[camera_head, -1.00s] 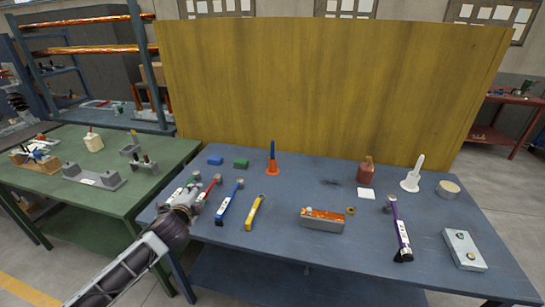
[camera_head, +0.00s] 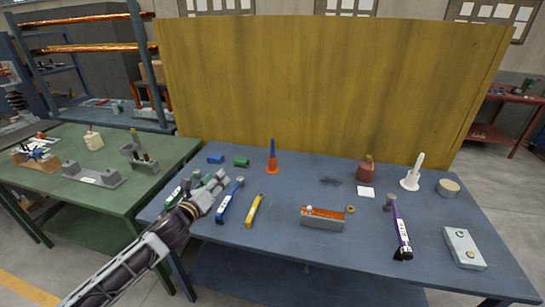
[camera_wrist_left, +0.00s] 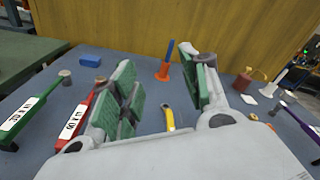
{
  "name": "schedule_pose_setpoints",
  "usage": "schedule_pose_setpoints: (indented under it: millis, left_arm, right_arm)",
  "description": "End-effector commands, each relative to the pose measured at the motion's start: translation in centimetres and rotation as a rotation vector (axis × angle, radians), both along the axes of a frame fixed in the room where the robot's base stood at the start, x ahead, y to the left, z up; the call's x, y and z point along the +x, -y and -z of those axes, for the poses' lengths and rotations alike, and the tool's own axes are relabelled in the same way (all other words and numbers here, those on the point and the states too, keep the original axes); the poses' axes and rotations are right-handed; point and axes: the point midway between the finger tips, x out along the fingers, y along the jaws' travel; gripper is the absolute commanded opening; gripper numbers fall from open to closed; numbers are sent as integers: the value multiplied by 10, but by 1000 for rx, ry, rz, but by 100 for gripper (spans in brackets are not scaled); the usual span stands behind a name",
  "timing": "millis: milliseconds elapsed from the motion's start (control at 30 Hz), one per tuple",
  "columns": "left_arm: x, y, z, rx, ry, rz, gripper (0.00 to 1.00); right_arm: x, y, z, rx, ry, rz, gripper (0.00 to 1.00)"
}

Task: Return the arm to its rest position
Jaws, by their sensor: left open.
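My left gripper (camera_head: 215,182) reaches in from the left over the left end of the blue table (camera_head: 290,255). Its green-padded fingers stand apart with nothing held, and they also show in the left wrist view (camera_wrist_left: 163,90). A red torque wrench (camera_wrist_left: 79,120) and a green torque wrench (camera_wrist_left: 28,118) lie left of the fingers in the wrist view; in the head view the gripper largely hides them. A blue torque wrench (camera_head: 228,203) lies just right of the gripper. A yellow tool (camera_head: 254,211) lies farther right and shows between the fingers in the wrist view. My right gripper is out of view.
A blue block (camera_head: 216,159), a green block (camera_head: 241,162) and an orange-based blue post (camera_head: 273,160) stand behind. An orange-topped grey block (camera_head: 322,219) and a purple torque wrench (camera_head: 401,232) lie to the right. A green table (camera_head: 110,195) stands left. A yellow panel (camera_head: 325,90) closes the back.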

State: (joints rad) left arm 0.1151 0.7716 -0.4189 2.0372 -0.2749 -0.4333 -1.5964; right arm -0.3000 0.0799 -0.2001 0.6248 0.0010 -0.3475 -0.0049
Motion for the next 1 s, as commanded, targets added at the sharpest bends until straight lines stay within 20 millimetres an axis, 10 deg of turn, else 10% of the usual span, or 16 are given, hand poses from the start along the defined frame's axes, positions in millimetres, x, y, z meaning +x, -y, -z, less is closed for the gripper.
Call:
schedule_pose_setpoints:
  millis: [1000]
  left_arm:
    - [-6, 20, -14, 452, 205, 110, 45]
  right_arm:
    - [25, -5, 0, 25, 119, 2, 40]
